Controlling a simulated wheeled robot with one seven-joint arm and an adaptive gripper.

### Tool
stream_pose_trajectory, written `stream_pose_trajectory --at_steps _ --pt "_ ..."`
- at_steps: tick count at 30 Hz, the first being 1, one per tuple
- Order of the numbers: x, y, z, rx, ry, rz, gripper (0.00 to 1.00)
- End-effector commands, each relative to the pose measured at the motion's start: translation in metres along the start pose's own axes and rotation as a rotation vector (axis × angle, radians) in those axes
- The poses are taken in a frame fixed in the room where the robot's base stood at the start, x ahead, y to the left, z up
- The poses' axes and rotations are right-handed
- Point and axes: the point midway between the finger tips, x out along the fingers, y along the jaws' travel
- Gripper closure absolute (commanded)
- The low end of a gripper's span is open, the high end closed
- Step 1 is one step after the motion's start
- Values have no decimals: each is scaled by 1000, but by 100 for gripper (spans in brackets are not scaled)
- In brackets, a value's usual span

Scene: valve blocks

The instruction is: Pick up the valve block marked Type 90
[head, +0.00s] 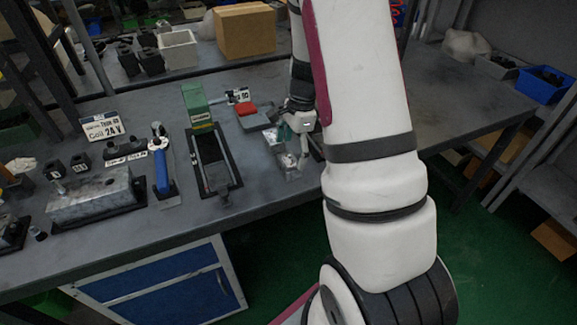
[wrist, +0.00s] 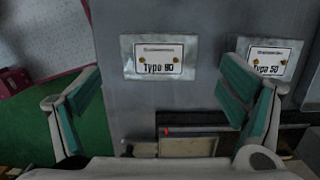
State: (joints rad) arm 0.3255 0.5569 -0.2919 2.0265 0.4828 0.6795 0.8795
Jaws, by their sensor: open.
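The valve block marked Type 90 (wrist: 159,57) is a silver-grey block with a white label, flat on the grey table in the wrist view. A similar block marked Type 50 (wrist: 268,58) is to its right, partly covered by the right finger. My gripper (wrist: 160,98) is open and empty, its teal-padded fingers spread. The Type 90 block appears in the gap between them, toward the top of the picture, apart from both fingers.
A green-and-black vise-like fixture (head: 211,150) and a blue-handled tool (head: 161,168) stand to the left on the workbench (head: 190,215). A red-topped grey item (head: 252,116) is near the gripper. A cardboard box (head: 245,31) is at the back. The right tabletop is mostly clear.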

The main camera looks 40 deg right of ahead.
Motion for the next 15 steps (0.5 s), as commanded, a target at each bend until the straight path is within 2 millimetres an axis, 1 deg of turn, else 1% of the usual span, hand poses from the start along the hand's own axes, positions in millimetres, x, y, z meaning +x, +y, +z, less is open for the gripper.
stream_pose_trajectory --at_steps 3,7,10,15 --pt "19 2 4 -1 -1 6 10" --pt "36 1 5 1 -1 4 10" --pt "44 1 4 0 -1 3 10" --pt "45 1 5 -1 -1 2 10"
